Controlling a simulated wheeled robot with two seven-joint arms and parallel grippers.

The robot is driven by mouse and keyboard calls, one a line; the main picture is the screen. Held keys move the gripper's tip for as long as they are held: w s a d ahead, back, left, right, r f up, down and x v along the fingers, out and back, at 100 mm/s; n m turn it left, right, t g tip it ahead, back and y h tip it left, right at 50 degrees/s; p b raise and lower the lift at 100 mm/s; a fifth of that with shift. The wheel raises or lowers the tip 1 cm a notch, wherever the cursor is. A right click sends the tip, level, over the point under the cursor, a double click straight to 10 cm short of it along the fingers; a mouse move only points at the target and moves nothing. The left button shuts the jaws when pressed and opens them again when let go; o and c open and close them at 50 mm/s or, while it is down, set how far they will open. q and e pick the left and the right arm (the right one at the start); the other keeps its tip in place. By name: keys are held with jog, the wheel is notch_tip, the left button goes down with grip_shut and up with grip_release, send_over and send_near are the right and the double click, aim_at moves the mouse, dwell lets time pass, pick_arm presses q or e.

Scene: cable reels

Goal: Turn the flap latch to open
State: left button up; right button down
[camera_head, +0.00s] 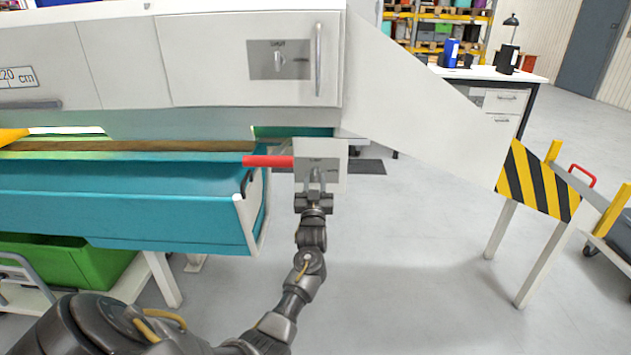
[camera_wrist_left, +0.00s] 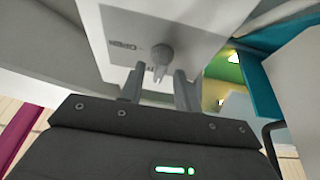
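The flap latch is a small grey knob on a light panel (camera_head: 334,159) below the right end of the white machine housing. In the left wrist view the latch knob (camera_wrist_left: 160,54) stands out from the panel (camera_wrist_left: 190,25), beside lettering that seems to read "OPEN". My left gripper (camera_head: 317,183) is raised to this panel from below. In the left wrist view its two fingers (camera_wrist_left: 158,86) are apart, one on each side of the knob's lower end; a gap seems to show, and contact cannot be told. My right gripper is out of view.
A red bar (camera_head: 268,161) juts out just left of the panel, above a teal trough (camera_head: 120,205). A second latch plate (camera_head: 280,59) and a vertical handle (camera_head: 319,60) are on the white door above. A striped barrier (camera_head: 537,181) stands right; the floor between is clear.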

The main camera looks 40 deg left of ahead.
pick_arm(q)
jog(key=shift+x, duration=0.75)
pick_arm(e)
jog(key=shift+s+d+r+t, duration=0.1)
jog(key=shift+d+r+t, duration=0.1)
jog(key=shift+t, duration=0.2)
pick_arm(q)
jog(key=shift+c, duration=0.4)
jog(key=c, duration=0.6)
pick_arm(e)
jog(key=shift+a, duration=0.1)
